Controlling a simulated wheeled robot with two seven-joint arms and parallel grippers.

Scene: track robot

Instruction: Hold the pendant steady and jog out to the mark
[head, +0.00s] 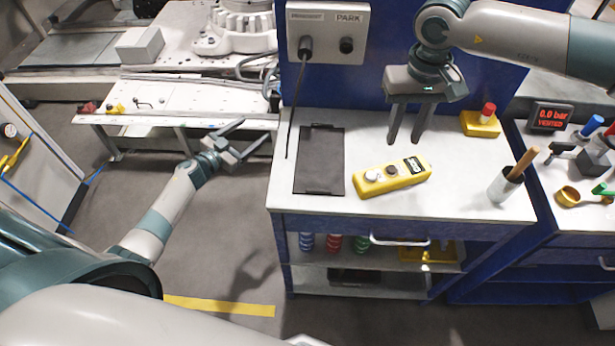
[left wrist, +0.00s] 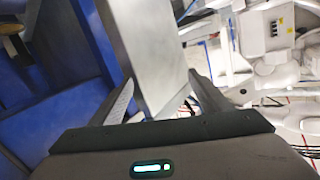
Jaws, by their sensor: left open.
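The yellow pendant (head: 408,176) lies flat on the white bench top (head: 460,190), with a light round knob and a small dark display. My right gripper (head: 406,139) points down above the bench, behind the pendant. Its fingers are apart with nothing between them. My left gripper (head: 256,130) is open and empty, left of the bench. In the left wrist view its fingers (left wrist: 163,95) are spread, with a pale flat slab (left wrist: 150,50) beyond them. I cannot tell which mark is meant; a yellow strip (head: 220,306) lies on the floor.
A black mat (head: 319,160) lies left of the pendant. A cup (head: 503,188) and yellow box with red button (head: 481,122) stand on the right. Behind is a blue panel with a PARK box (head: 328,32). A white robot base (head: 235,30) stands at back left.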

